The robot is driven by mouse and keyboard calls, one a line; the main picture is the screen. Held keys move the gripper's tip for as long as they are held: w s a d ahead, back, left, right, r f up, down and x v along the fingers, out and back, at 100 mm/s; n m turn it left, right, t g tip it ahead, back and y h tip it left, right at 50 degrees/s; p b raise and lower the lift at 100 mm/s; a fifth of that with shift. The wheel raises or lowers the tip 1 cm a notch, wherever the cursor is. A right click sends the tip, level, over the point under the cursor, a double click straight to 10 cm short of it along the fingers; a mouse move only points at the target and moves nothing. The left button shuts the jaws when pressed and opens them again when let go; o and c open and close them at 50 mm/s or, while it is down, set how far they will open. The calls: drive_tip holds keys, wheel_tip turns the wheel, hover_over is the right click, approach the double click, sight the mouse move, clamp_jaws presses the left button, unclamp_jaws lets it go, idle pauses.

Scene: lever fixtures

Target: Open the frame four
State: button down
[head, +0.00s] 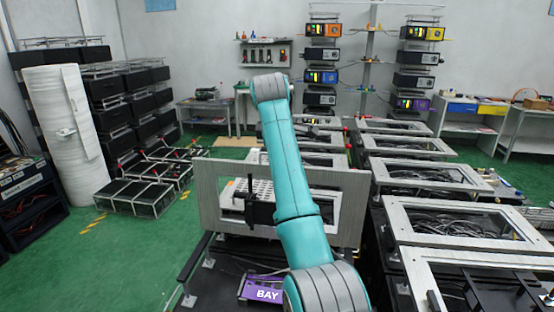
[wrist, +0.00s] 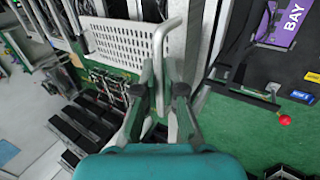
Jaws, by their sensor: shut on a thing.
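In the head view a grey metal frame (head: 222,217) with a rectangular opening stands raised, close to upright, behind my arm. No number can be read on it. In the wrist view my gripper (wrist: 160,92) is shut on a pale grey bent handle bar (wrist: 158,45). A grey frame edge (wrist: 205,30) runs beside the handle. In the head view my arm covers part of the raised frame, and I cannot clearly make out the gripper there.
A purple BAY label (head: 264,290) lies on the dark base before the frame. Other framed boxes (head: 455,222) with cables lie flat at the right. A white perforated plate (wrist: 115,42) is near the handle. Green floor (head: 130,260) is clear at the left.

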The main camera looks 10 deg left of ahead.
drive_tip(key=shift+w+f+g, duration=0.2)
drive_tip(key=shift+w+g, duration=0.2)
drive_tip(key=shift+w, duration=0.55)
drive_tip(key=c, duration=1.3)
unclamp_jaws()
drive_tip(key=shift+f, duration=0.1)
drive_tip(key=v, duration=1.2)
drive_tip(key=shift+w+d, duration=0.1)
drive_tip(key=shift+w, duration=0.05)
